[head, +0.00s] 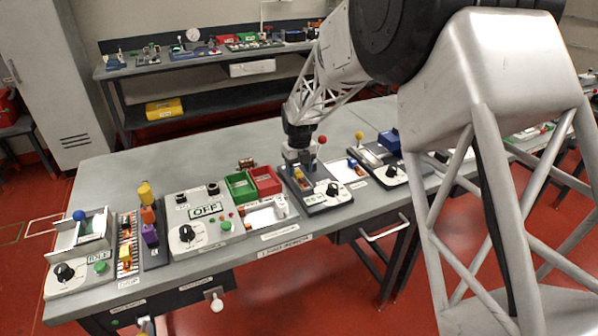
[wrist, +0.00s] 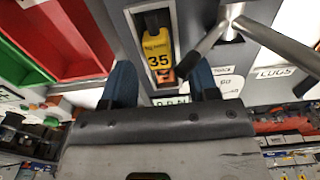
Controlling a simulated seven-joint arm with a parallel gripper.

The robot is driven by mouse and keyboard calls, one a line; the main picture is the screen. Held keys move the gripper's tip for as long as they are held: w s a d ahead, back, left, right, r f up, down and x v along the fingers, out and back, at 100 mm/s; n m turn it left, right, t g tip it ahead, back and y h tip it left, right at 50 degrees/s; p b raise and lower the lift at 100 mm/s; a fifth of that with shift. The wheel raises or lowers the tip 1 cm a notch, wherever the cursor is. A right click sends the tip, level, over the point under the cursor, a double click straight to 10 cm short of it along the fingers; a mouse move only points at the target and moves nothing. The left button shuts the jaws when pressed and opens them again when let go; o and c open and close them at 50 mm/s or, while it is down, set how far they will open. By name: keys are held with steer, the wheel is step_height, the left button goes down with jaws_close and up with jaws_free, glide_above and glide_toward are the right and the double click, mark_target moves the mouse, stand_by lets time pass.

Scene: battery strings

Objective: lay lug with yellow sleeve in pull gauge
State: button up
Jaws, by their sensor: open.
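My gripper (wrist: 162,84) is open, its two blue fingers apart and nothing seen held between them. In the head view my gripper (head: 298,158) is low over a grey station (head: 318,203) with a red-ball lever and a black knob. In the wrist view a yellow piece (wrist: 157,50) marked 35 sits in a slot of that station, just beyond the fingertips, with orange below it. I cannot tell whether this is the yellow-sleeved lug. No label I can read picks out the pull gauge.
Green and red bins (head: 265,181) stand just left of my gripper. A white mat (head: 345,171) marked LUGS lies right of the station. A metal lever (wrist: 205,45) crosses close to the right finger. Further left are an OFF panel (head: 203,222) and colored blocks (head: 149,234).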

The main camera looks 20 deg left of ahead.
steer(key=shift+r, duration=3.25)
steer(key=shift+d+r, duration=0.3)
steer(key=shift+d, duration=0.1)
steer(key=s+d+r+n, duration=0.4)
steer(key=s+d+r, duration=0.1)
steer(key=d, duration=0.5)
steer(key=s+d+r+n+t, duration=0.1)
steer(key=s+d+r+n, duration=0.35)
steer(key=d, duration=0.55)
steer(key=s+d+r+n, duration=0.4)
steer(key=s+d+r, duration=0.1)
steer(key=d, duration=0.4)
steer(key=s+d+f+n, duration=0.1)
steer(key=s+d+n, duration=0.6)
steer(key=s, duration=0.7)
steer(key=s+d+f+n+t, duration=0.1)
steer(key=s+d+n, duration=0.6)
steer(key=s+d, duration=0.4)
steer(key=s, duration=0.2)
steer(key=shift+s+f+t, duration=0.2)
steer(key=shift+s+t, duration=0.1)
steer(key=shift+s, duration=0.05)
